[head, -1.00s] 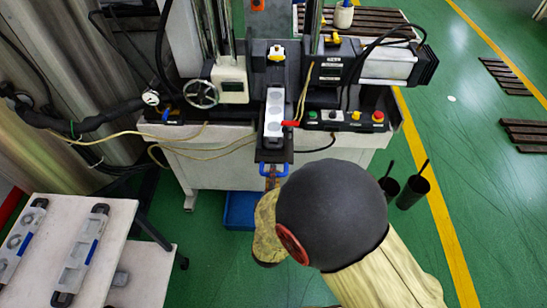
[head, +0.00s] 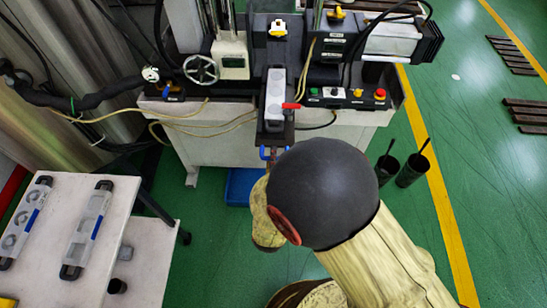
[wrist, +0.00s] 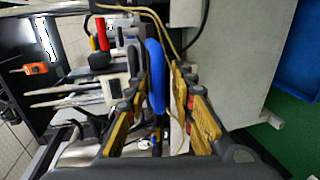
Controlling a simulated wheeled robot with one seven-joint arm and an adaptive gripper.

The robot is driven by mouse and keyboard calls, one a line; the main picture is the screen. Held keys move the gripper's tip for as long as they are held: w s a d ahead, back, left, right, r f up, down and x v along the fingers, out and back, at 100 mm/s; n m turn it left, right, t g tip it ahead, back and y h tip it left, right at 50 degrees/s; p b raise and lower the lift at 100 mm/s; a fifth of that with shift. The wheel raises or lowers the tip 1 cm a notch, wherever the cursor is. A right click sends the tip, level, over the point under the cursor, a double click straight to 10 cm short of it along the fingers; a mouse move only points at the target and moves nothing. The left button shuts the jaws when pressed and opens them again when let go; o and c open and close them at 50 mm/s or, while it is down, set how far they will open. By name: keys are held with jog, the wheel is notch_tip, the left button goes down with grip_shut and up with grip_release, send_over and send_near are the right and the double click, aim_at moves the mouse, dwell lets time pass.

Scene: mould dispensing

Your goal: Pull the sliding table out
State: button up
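The sliding table (head: 274,138) is a dark narrow plate at the front middle of the machine, with a long grey-white mould (head: 275,93) on it. Its blue handle (head: 264,153) shows at the front end, partly covered by my gripper. In the wrist view the blue handle (wrist: 155,65) runs between the two yellow-brown fingers of my gripper (wrist: 159,90). The fingers stand on either side of the handle, with narrow gaps visible, and look open. My dark round arm joint hides most of the gripper in the head view.
A red lever (head: 291,106) is beside the mould. A button panel (head: 345,98) is to the right. A white side table (head: 62,205) with two moulds stands at lower left. A blue bin (head: 240,188) is under the machine; two black cylinders (head: 411,170) stand on the floor at right.

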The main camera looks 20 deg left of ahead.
dwell(0.3)
jog(key=v, duration=1.2)
dwell(0.4)
